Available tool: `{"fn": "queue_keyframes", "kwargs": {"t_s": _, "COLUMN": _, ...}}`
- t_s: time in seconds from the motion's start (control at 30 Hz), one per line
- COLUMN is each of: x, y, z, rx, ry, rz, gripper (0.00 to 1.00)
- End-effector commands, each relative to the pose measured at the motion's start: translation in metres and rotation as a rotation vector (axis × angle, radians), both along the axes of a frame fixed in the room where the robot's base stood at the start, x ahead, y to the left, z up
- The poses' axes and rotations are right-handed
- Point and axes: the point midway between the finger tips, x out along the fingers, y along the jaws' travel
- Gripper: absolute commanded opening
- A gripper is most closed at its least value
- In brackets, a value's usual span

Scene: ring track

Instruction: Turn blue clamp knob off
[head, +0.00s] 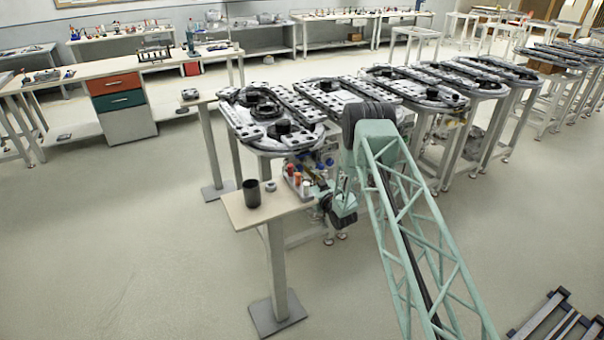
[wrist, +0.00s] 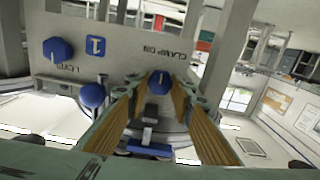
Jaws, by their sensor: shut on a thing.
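The blue clamp knob (wrist: 159,79) is on a grey panel (wrist: 125,62) in the wrist view, beside upside-down lettering that reads "CLAMP ON". A pale mark shows on its face. My gripper (wrist: 161,86) has its two brown-padded fingers on either side of this knob and is shut on it. The finger pads hide the knob's sides. In the head view, my gripper is low at the front of the nearest track table, partly hidden by my arm, and its fingertips are hard to make out.
Two more blue knobs, one upper (wrist: 57,50) and one lower (wrist: 92,95), are left of my gripper. In the head view, a small side table (head: 236,207) with a dark cup (head: 251,193) stands close to my gripper's left.

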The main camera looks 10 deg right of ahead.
Motion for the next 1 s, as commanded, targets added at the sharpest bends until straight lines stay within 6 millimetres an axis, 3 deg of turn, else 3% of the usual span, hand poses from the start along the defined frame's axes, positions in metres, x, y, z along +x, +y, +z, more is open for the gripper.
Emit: {"fn": "queue_keyframes", "kwargs": {"t_s": 1.0, "x": 0.0003, "y": -0.0004, "z": -0.0029, "rx": -0.683, "ry": -0.215, "rz": 0.000, "gripper": 0.12}}
